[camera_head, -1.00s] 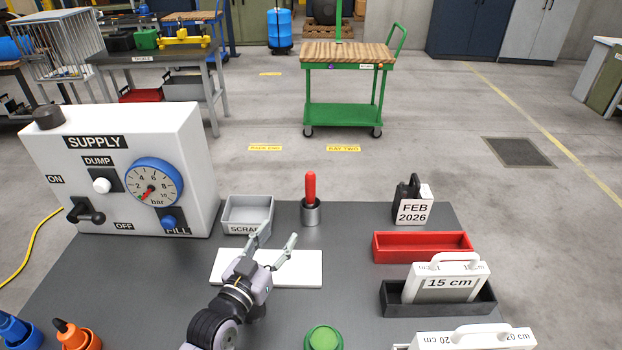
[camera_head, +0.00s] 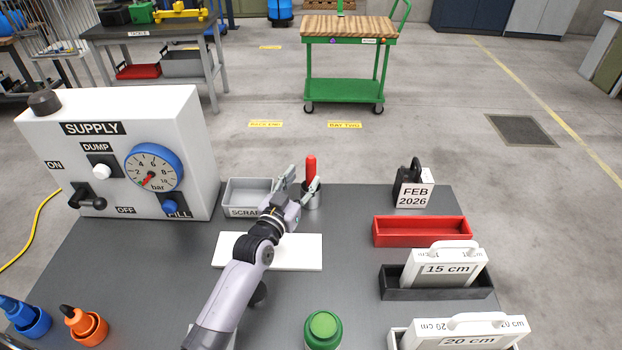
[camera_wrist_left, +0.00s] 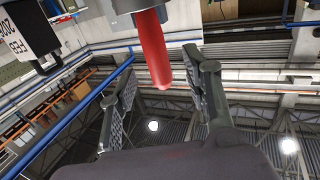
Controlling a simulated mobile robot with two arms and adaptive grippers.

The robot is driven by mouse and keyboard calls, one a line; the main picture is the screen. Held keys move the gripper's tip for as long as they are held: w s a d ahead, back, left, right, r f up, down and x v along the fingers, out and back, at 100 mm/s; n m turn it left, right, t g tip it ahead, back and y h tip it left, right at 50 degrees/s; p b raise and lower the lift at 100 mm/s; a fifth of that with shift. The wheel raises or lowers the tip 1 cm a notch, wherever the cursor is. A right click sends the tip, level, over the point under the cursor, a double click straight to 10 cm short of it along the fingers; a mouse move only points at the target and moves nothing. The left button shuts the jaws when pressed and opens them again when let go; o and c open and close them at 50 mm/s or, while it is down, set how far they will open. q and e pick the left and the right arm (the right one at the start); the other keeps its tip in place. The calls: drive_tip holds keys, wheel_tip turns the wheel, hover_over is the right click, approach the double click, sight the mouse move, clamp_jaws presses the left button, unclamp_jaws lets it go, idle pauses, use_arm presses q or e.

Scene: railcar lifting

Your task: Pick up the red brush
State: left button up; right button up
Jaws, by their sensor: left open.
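The red brush (camera_head: 311,170) stands upright in a grey metal cup (camera_head: 313,200) at the back of the table, with its red handle up. My left gripper (camera_head: 302,181) is at the brush, its fingers spread on either side of the handle in the head view. In the left wrist view the red handle (camera_wrist_left: 153,50) reaches down between the two open fingers (camera_wrist_left: 160,95), with gaps at both sides. The brush's lower end is hidden in the cup. My right gripper is not in view.
A grey scrap bin (camera_head: 236,196) stands just left of the cup, and a white plate (camera_head: 290,252) lies in front. The white supply panel (camera_head: 60,150) stands at the left. A black padlock-like block with a date tag (camera_head: 414,194) and a red tray (camera_head: 380,232) are to the right.

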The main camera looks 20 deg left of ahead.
sight(309, 172)
use_arm(q)
drive_tip(key=shift+w+d+f+p, duration=0.1)
drive_tip(key=shift+w+d+p, duration=0.1)
drive_tip(key=shift+w, duration=0.7)
drive_tip(key=shift+w+d+r+p, duration=0.1)
drive_tip(key=shift+w+p, duration=0.15)
drive_tip(key=shift+w, duration=0.7)
drive_tip(key=shift+w+d+f+p, duration=0.1)
drive_tip(key=shift+w+d+p, duration=0.1)
drive_tip(key=shift+w, duration=0.7)
drive_tip(key=shift+s, duration=0.1)
drive_tip(key=shift+c, duration=0.6)
clamp_jaws()
